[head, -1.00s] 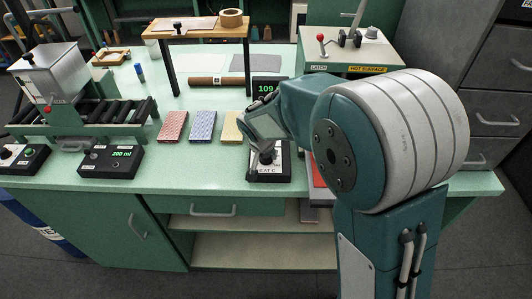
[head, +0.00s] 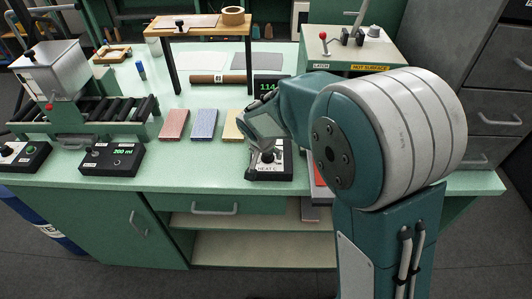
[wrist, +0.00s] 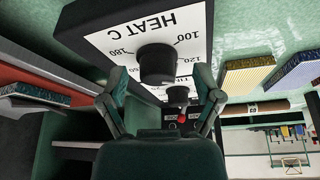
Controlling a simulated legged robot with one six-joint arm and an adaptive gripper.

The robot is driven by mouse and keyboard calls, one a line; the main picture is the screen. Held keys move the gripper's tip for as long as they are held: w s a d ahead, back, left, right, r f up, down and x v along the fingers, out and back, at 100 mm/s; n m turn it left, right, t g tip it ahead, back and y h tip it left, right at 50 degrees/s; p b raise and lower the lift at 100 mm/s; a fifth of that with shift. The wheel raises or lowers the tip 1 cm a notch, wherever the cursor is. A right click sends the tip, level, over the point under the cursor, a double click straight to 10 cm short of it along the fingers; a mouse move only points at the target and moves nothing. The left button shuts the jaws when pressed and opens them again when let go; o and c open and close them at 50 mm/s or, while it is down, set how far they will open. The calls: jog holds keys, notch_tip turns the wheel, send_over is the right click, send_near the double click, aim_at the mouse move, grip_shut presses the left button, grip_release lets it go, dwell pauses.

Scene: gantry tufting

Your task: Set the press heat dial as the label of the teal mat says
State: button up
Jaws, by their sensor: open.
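The heat dial box (head: 268,174), lettered HEAT C, stands at the bench's front edge in the head view. Its dark knob (wrist: 157,64) shows in the wrist view on a white scale with marks including 100, 120 and 180. My gripper (wrist: 160,78) is open, with one finger on each side of the knob in the picture; I cannot tell whether they touch it. A green readout (head: 266,87) behind shows 114, partly covered by my arm. A dark teal-edged slab (wrist: 42,94) lies at left in the wrist view; I cannot confirm it is the teal mat, and no label is readable.
Red (head: 174,125), blue (head: 203,125) and yellow (head: 231,127) mats lie left of the dial box. The press (head: 352,48), marked hot surface, is at the back right. A wooden stand (head: 202,32) is behind.

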jog(key=shift+r, duration=0.15)
jog(key=v, duration=1.1)
jog(key=shift+s+r, duration=0.2)
jog(key=shift+r, duration=0.05)
jog(key=shift+a, duration=0.1)
jog(key=s+d+r+n, duration=0.1)
jog(key=s+d+r, duration=0.1)
jog(key=s+d, duration=0.6)
jog(key=s+d+r+n+t+y, duration=0.1)
jog(key=s+d+r+n, duration=0.1)
jog(key=s+d, duration=0.6)
jog(key=s+r, duration=0.1)
jog(key=s, duration=0.4)
